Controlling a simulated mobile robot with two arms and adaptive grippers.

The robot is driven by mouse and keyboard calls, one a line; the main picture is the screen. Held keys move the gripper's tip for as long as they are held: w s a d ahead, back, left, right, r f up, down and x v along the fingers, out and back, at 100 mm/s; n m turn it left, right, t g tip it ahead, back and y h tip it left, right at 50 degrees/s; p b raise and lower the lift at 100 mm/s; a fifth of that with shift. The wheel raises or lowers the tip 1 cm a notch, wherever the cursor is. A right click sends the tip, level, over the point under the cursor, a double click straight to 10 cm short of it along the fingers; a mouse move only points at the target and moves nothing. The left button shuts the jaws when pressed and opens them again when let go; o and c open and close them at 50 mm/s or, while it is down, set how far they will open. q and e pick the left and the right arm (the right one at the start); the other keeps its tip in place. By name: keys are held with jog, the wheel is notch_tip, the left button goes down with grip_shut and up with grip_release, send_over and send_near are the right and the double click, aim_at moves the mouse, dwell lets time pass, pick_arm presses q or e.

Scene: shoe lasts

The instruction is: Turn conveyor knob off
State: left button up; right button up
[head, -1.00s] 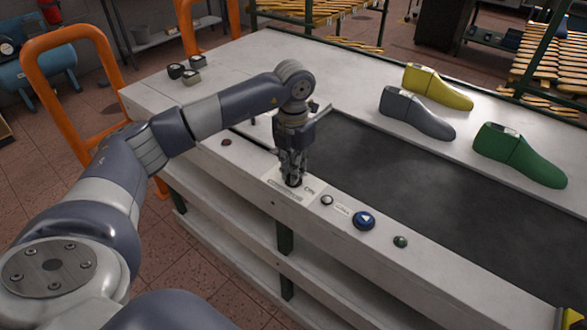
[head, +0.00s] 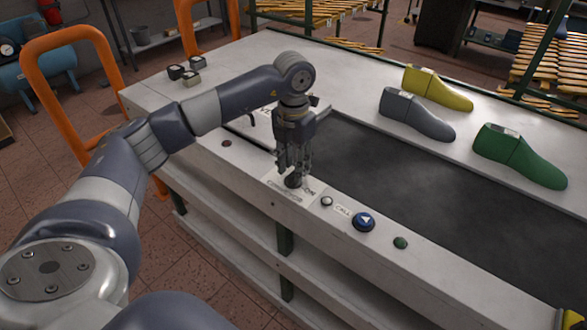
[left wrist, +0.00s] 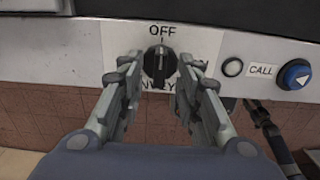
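The conveyor knob (left wrist: 160,62) is black and round with a pale pointer line. In the left wrist view the line points straight up at the word OFF. In the head view the knob (head: 293,181) shows just under my left gripper (head: 292,172). In the left wrist view the fingers of my left gripper (left wrist: 157,64) stand on either side of the knob, apart, with a small gap on each side. They partly cover the label below the knob and the word ON. My right gripper does not show in the head view.
Right of the knob are a small white button (head: 327,201), a blue call button (head: 364,221) and a green button (head: 400,242). The dark belt (head: 400,190) lies behind. Grey (head: 417,114), yellow (head: 437,88) and green (head: 520,155) shoe lasts stand beyond it.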

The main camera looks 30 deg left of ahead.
aim_at(293, 173)
pick_arm(q)
notch_tip(293, 173, up, 10)
dwell(0.3)
dwell(0.5)
